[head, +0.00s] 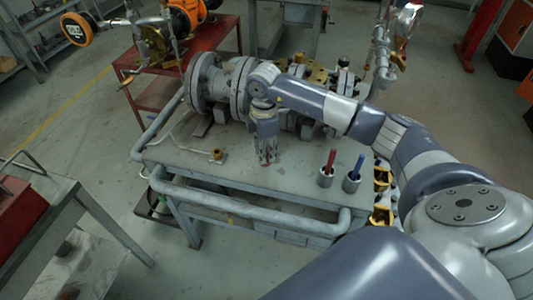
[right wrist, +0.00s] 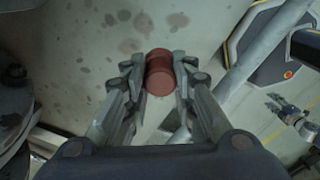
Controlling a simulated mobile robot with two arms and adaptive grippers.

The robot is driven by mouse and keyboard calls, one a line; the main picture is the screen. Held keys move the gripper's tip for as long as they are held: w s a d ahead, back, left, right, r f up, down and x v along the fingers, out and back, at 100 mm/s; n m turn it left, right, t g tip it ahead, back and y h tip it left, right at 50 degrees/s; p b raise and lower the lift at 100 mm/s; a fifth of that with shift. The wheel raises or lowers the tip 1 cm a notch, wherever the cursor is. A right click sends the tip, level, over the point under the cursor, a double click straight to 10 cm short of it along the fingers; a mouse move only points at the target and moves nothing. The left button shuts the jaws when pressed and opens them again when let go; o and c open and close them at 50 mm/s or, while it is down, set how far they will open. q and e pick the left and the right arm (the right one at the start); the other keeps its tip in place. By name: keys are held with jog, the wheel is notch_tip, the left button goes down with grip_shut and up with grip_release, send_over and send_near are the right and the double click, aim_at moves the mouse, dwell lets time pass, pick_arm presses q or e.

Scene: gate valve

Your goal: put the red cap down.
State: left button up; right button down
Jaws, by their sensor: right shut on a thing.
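The red cap (right wrist: 160,72) is a short dark red cylinder between the fingertips of my right gripper (right wrist: 160,85) in the right wrist view. The fingers press on it from both sides. In the head view my right gripper (head: 267,156) points down over the front part of the grey workbench (head: 300,180), in front of the flanged valve body. The cap is mostly hidden there by the fingers. I cannot tell whether it touches the bench top. My left gripper does not show in the head view.
The valve body (head: 208,82) stands at the bench's back left. Two metal cups, one with a red tool (head: 330,160) and one with a blue tool (head: 356,165), stand right of my gripper. A small brass part (head: 217,155) lies left. A pipe rail (head: 250,208) runs along the front.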

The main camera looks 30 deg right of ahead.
notch_tip(320, 180, down, 3)
jog(key=shift+r, duration=0.2)
jog(key=shift+f, duration=0.3)
jog(key=c, duration=1.3)
grip_release()
jog(key=shift+f, duration=0.1)
jog(key=shift+r, duration=0.25)
notch_tip(320, 180, up, 12)
jog(key=shift+f+b, duration=0.1)
jog(key=shift+b, duration=0.75)
jog(key=shift+a, duration=0.1)
